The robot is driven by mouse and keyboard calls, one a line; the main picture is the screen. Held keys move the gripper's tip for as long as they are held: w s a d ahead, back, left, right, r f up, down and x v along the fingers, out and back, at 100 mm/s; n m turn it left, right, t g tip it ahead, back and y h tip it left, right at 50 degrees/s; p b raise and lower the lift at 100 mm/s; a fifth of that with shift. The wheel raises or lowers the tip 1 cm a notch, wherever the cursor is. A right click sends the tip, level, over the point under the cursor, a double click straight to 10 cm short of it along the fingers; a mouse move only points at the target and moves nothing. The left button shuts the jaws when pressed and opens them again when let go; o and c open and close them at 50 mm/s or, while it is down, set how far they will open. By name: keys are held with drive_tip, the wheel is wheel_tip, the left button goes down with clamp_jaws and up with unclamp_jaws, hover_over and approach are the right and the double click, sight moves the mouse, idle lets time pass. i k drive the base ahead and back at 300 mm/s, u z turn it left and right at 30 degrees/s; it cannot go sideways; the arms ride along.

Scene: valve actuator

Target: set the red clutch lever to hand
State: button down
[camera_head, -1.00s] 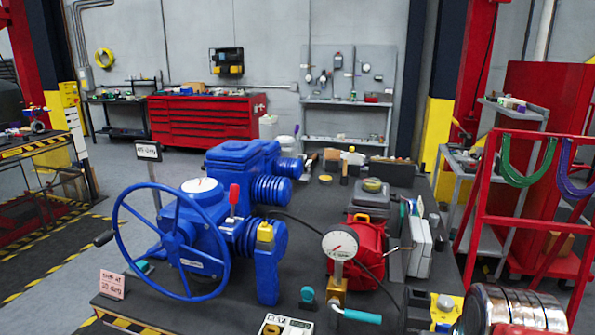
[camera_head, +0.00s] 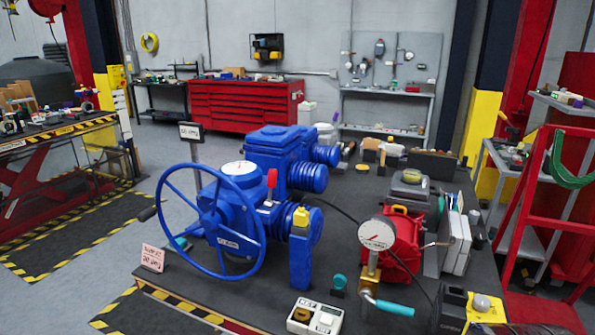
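The blue valve actuator (camera_head: 232,215) stands on the dark bench top, with a large blue handwheel (camera_head: 166,237) on its left side. The red clutch lever (camera_head: 271,180) stands upright on the actuator's top, right of the round white dial (camera_head: 238,169). A blue post with a yellow top (camera_head: 300,217) stands at the actuator's front right. My gripper does not show in this view. I cannot read any marks beside the lever.
On the bench are a pressure gauge (camera_head: 376,234) on a brass fitting, a red case (camera_head: 403,247), a white-and-dark control box (camera_head: 315,317) and a pink sign (camera_head: 152,258). A black cable runs behind the gauge. Open floor lies left of the bench.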

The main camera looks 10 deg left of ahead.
sight(270, 181)
drive_tip(key=u, duration=2.75)
drive_tip(key=i, duration=1.75)
